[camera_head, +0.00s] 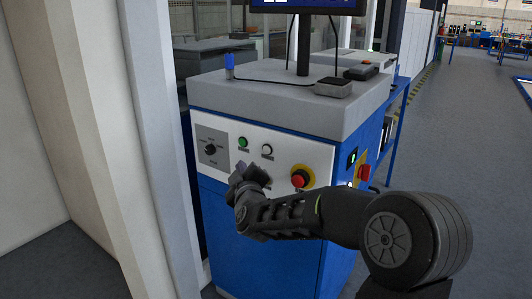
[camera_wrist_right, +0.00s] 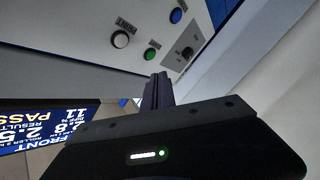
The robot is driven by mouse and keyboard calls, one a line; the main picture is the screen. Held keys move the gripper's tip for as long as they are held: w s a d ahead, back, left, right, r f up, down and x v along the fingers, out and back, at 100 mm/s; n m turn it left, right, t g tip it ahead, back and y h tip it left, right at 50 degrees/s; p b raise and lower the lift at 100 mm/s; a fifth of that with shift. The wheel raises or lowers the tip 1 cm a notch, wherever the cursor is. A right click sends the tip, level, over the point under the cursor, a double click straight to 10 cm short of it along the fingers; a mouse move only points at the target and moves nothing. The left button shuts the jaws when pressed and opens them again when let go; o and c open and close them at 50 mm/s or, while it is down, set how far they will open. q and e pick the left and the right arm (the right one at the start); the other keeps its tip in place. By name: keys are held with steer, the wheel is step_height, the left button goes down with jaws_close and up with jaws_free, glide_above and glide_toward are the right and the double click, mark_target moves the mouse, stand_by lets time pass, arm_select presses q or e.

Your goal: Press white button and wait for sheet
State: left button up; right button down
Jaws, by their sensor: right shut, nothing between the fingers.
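The white button (camera_head: 267,149) is on the white front panel (camera_head: 222,135) of a blue cabinet, to the right of a green button (camera_head: 243,142). My right gripper (camera_head: 247,175) is shut and empty in front of the panel, below and slightly left of the white button in the head view. In the right wrist view the white button (camera_wrist_right: 120,39) lies up and left of my shut fingertips (camera_wrist_right: 160,80), apart from them in the picture. The distance from fingertips to panel is hard to tell. No sheet is visible. My left gripper is not in view.
A red emergency stop (camera_head: 300,178) on a yellow base is right of my gripper. A dark knob (camera_head: 210,150) is at the panel's left. A blue button (camera_wrist_right: 176,15) shows in the wrist view. A screen (camera_wrist_right: 45,125) reads PASS. A white post (camera_head: 160,130) stands left of the cabinet.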

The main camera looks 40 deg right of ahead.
mark_target(267, 150)
steer(key=shift+d, duration=0.15)
steer(key=shift+w+d+b, duration=0.4)
steer(key=shift+d+b, duration=0.2)
steer(key=shift+d, duration=0.75)
steer(key=shift+w+d+b, duration=0.45)
steer(key=shift+d+b, duration=0.15)
steer(key=shift+d, duration=0.75)
steer(key=shift+w+d+b, duration=0.4)
steer(key=shift+d+b, duration=0.2)
steer(key=shift+d, duration=0.75)
steer(key=shift+d, duration=0.15)
steer(key=shift+w+d, duration=0.15)
steer(key=shift+d, duration=0.1)
